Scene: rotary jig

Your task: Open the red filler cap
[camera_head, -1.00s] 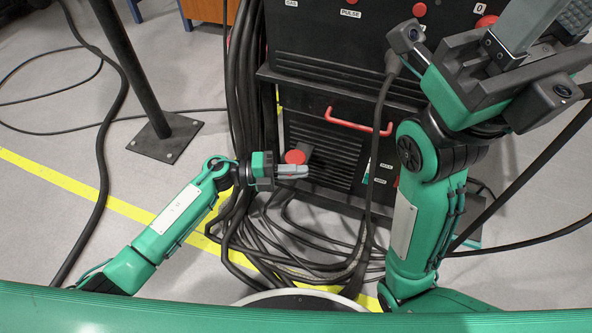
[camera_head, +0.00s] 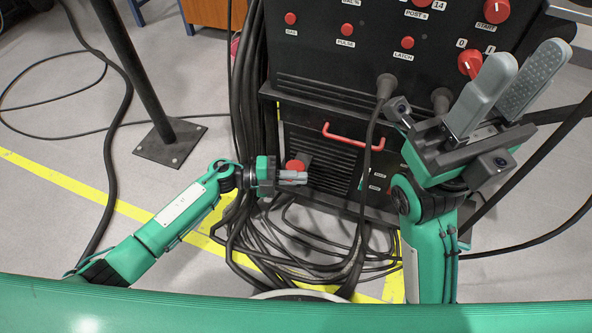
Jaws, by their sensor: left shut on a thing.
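The red filler cap (camera_head: 295,165) sits low on the front of the black machine (camera_head: 335,70), left of the red handle. My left gripper (camera_head: 302,178) is at the cap, its grey fingers shut on it and covering its lower part. My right gripper (camera_head: 527,58) is raised at the right, in front of the machine's upper panel. Its two grey fingers are apart with nothing between them.
A red handle (camera_head: 353,137) crosses the machine's lower front. Red knobs and buttons, such as the start knob (camera_head: 497,10), are on the panel. Black cables (camera_head: 330,245) lie coiled below. A dark post on a base plate (camera_head: 170,142) stands left. Open floor lies around it.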

